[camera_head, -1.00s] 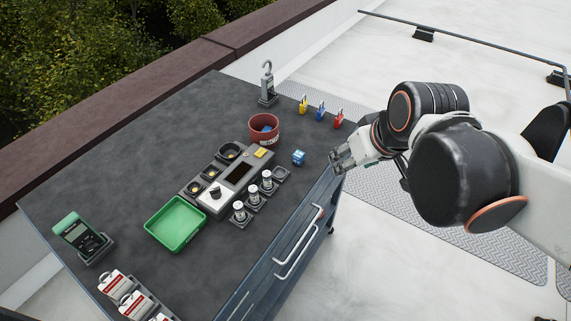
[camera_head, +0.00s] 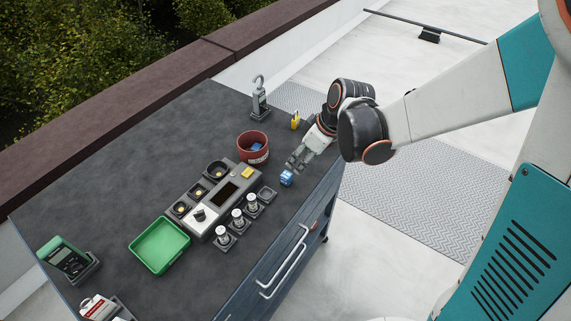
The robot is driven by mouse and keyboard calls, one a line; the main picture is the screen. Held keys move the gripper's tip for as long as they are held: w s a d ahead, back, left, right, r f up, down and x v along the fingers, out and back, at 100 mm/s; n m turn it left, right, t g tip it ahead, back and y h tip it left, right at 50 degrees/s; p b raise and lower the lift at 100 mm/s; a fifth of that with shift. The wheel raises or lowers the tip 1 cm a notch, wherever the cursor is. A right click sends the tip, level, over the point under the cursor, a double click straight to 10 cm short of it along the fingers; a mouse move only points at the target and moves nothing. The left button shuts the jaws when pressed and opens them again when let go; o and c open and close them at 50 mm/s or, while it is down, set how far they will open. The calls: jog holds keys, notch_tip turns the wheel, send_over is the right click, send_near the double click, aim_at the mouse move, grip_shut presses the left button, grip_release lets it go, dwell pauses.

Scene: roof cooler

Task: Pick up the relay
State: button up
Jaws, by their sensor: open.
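A small blue block with pale markings, which looks like the relay (camera_head: 286,178), sits on the dark worktop (camera_head: 110,170) near its right edge. My gripper (camera_head: 294,163) is open, just above and behind the block in the picture. Its fingers point down toward the block. I cannot tell whether a fingertip touches it. Nothing shows between the fingers.
A red bin (camera_head: 251,156) with something blue inside stands left of my gripper. A grey test unit (camera_head: 207,212) with posts and cups is nearer.

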jog(key=b, duration=0.2)
send_over(287, 175)
jog(key=s+d, duration=0.2)
jog(key=f, duration=0.7)
jog(key=shift+w, duration=0.2)
jog(key=b+x, duration=0.2)
jog(key=x, duration=0.3)
jog(key=shift+w+a, duration=0.15)
jog(key=shift+r, duration=0.1)
grip_shut()
